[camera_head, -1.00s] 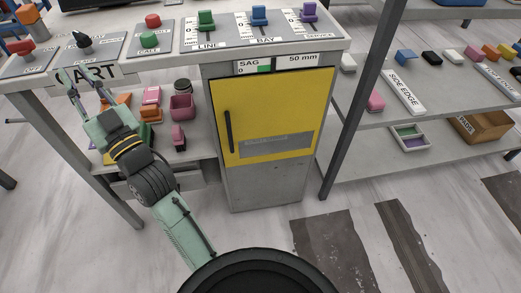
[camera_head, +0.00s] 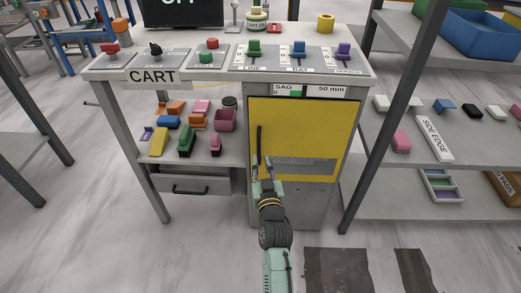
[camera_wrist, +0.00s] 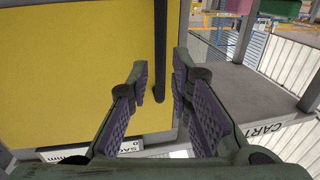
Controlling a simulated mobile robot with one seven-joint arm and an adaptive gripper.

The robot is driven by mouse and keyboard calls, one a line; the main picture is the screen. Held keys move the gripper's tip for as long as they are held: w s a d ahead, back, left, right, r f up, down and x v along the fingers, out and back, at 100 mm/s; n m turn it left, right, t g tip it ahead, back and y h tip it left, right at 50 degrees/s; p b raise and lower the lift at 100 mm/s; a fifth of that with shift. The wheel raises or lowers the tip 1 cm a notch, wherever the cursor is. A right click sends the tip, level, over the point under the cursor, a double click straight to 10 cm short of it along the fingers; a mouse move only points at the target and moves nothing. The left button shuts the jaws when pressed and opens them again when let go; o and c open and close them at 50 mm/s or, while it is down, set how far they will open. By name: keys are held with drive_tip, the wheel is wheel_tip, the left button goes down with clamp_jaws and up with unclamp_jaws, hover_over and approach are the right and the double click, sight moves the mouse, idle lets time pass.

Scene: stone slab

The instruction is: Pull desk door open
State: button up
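The desk door (camera_head: 315,125) is a yellow panel under the desk's right end, and it looks closed. It also shows in the wrist view (camera_wrist: 75,70). Its handle (camera_head: 259,138) is a dark upright bar near the door's left edge. My gripper (camera_head: 262,168) is open, with its fingers pointing up at the lower end of the handle. In the wrist view, the handle (camera_wrist: 160,50) appears between the two spread fingers of my gripper (camera_wrist: 158,82). Its end shows there, and I cannot tell whether the fingers reach around it. Nothing is gripped.
The desk top (camera_head: 225,78) carries a row of coloured switches. A shelving unit (camera_head: 440,180) stands close on the right.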

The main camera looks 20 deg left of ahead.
sight(259, 152)
drive_tip(key=x, duration=0.6)
drive_tip(key=shift+w+a+p, duration=0.1)
drive_tip(key=shift+w+p, duration=0.1)
drive_tip(key=shift+p, duration=0.1)
clamp_jaws()
idle(0.4)
